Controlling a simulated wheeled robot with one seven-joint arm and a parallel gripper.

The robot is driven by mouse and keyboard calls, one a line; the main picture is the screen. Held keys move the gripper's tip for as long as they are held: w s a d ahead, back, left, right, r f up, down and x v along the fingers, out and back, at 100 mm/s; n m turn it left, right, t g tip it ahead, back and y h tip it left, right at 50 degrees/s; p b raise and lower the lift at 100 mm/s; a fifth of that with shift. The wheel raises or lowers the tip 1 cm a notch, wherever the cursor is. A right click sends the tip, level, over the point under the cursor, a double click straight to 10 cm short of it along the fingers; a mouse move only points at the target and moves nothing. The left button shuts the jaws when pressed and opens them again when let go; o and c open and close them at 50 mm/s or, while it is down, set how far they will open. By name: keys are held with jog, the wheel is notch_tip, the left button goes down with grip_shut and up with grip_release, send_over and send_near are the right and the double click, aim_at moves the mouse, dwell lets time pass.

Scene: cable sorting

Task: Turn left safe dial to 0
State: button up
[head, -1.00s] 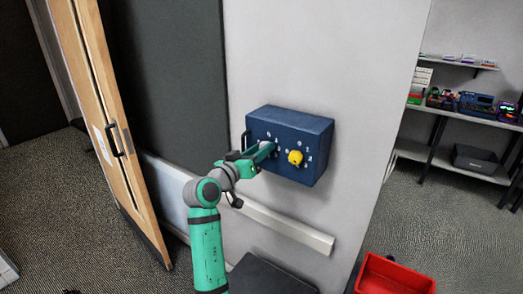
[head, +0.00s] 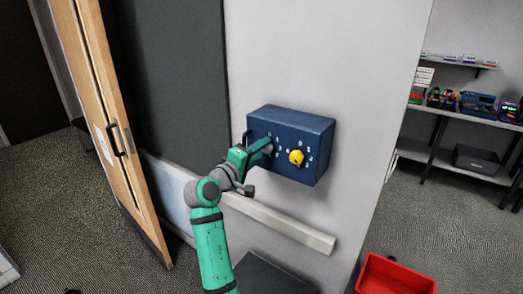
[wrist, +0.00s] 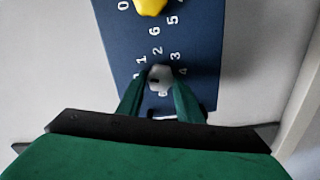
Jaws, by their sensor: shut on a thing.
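The blue safe (head: 312,130) is mounted on the grey wall, with white numbers on its front face. Its left dial is hidden behind my gripper in the head view; in the wrist view it is a small light-grey knob (wrist: 160,76). My gripper (head: 266,148) reaches the left part of the safe face. In the wrist view its green fingers (wrist: 160,88) are closed on either side of the grey knob. The numbers 1, 2 and 3 show around the knob, others are partly covered. Its pointing direction is unclear.
A yellow dial (head: 296,157) sits to the right on the same safe face, close to my gripper. White trunking (head: 290,228) runs along the wall below. A red bin (head: 395,275) stands at the lower right, and a wooden door (head: 110,110) is at the left.

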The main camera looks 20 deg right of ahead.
jog(key=shift+n, duration=1.5)
jog(key=o, duration=1)
jog(key=v, duration=1)
jog(key=shift+s+a, duration=0.25)
jog(key=shift+a, duration=0.05)
